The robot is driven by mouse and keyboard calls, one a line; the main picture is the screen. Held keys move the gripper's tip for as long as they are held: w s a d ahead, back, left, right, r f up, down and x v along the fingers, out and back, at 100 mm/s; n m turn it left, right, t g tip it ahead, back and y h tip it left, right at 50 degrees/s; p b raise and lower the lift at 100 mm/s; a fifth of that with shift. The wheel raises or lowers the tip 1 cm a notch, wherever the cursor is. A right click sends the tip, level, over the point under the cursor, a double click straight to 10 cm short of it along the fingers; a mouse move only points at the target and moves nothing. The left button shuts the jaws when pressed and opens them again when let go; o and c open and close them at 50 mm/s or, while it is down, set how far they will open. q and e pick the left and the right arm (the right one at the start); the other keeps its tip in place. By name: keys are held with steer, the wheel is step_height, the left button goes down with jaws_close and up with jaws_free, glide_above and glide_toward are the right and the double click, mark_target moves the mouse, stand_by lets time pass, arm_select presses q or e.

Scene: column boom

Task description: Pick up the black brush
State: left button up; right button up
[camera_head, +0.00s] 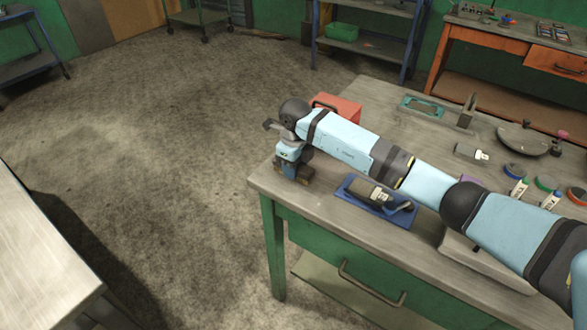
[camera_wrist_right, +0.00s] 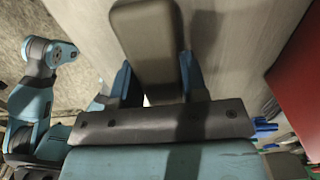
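A dark brush-like block (camera_wrist_right: 148,45) with rounded edges shows large in the right wrist view. It lies between the two blue fingers of my right gripper (camera_wrist_right: 157,85). In the head view the right gripper (camera_head: 293,177) points down at the near left corner of the workbench, with dark parts of the block (camera_head: 307,171) beside its fingers. The fingers are spread to either side of the block. I cannot tell whether both press on it. Its underside and bristles are hidden. My left gripper is not in view.
The block is on the workbench (camera_head: 262,180) near its edge. A red toolbox (camera_head: 341,104) stands just behind. A blue tray (camera_head: 401,217) with a grey item lies to the right, beneath my arm. Green, blue and other round things lie farther right.

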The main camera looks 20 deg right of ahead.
steer(key=shift+r, duration=0.5)
step_height(320, 180, up, 19)
stand_by(0.4)
